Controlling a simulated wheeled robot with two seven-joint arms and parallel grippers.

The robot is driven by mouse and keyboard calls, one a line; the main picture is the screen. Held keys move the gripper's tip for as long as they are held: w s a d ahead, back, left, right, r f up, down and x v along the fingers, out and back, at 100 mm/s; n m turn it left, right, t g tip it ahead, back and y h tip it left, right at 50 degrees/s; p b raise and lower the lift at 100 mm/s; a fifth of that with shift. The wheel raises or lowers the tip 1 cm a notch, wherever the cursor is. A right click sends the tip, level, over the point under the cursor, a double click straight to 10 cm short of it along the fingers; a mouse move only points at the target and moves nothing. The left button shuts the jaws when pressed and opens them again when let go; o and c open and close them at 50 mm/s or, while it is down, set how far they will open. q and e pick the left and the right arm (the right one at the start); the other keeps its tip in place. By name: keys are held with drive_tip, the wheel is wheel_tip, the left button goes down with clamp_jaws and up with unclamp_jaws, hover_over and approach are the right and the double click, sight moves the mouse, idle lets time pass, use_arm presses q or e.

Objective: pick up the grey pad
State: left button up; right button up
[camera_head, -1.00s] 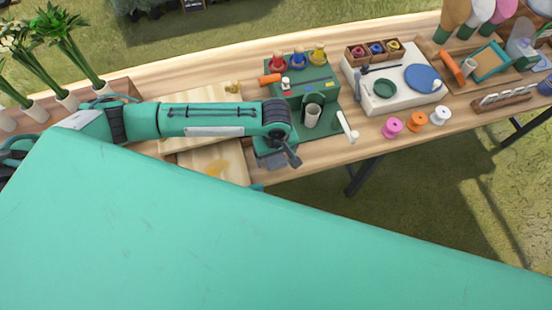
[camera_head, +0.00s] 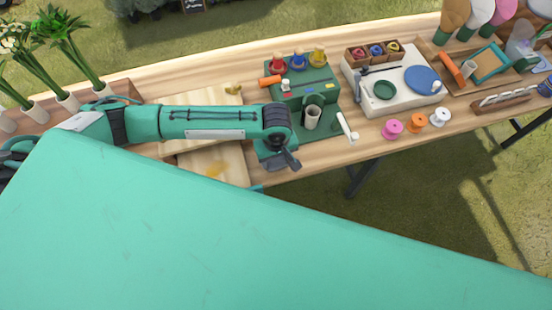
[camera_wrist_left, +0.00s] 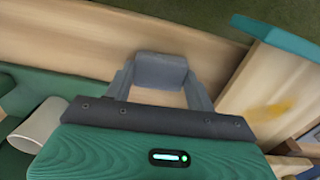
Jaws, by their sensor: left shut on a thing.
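The grey pad (camera_wrist_left: 160,69) is a small block with rounded edges. In the left wrist view it sits between the two finger ends of my left gripper (camera_wrist_left: 161,84), which is shut on it. In the head view the left gripper (camera_head: 287,161) hangs over the front edge of the table, beside the green press. The pad is hard to tell apart from the dark fingers there. My right gripper is not in view.
The green press (camera_head: 305,88) with coloured knobs and a cup (camera_head: 312,116) stands just right of the gripper. Pale wooden boards (camera_head: 215,163) lie left. Spools (camera_head: 392,128) and a white tray (camera_head: 401,101) are further right. Flowers stand at far left.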

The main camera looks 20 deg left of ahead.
sight(276, 161)
use_arm(q)
wheel_tip(276, 161, up, 20)
drive_tip(key=b, duration=0.1)
drive_tip(key=shift+f, duration=0.2)
